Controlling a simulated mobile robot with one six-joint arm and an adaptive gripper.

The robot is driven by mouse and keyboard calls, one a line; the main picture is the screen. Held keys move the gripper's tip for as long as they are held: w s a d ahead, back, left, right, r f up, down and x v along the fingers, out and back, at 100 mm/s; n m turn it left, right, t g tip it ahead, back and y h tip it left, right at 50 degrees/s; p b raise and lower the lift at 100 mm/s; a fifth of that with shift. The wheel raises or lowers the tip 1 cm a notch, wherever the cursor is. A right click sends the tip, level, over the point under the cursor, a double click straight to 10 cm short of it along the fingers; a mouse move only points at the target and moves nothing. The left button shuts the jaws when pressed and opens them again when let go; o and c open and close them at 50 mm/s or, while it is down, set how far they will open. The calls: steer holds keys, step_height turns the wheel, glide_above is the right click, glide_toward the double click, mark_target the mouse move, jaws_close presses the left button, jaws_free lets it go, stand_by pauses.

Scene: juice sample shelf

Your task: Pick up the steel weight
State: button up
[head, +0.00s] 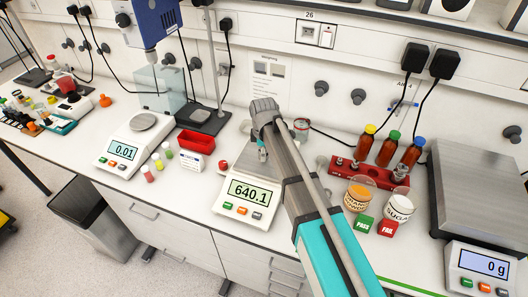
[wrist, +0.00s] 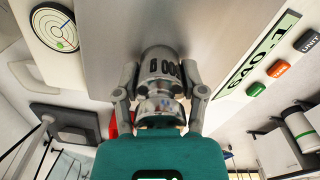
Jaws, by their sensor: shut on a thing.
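The steel weight (wrist: 160,82) is a shiny grey cylinder in the middle of the wrist view. My gripper (wrist: 160,98) has one finger on each side of it and is shut on it. In the head view my gripper (head: 262,148) points down over the pan of the middle balance (head: 232,196), whose display reads 640.1. My arm hides part of the pan and most of the weight there. I cannot tell whether the weight touches the pan.
A red bin (head: 195,142) and a white card box (head: 190,160) stand left of the balance. A red rack with brown bottles (head: 388,149), two jars, and PASS (head: 363,223) and FAIL (head: 388,228) blocks stand right. A larger scale (head: 483,263) reads 0 g.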

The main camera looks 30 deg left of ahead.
jaws_close()
steer(key=shift+r, duration=0.15)
step_height(320, 180, up, 2)
steer(key=shift+r+p, duration=0.1)
steer(key=shift+p, duration=1.15)
steer(key=s+d+r+p, duration=0.2)
steer(key=s+r+p, duration=0.8)
steer(key=s, duration=0.4)
steer(key=shift+r, duration=0.25)
steer(key=shift+f, duration=0.2)
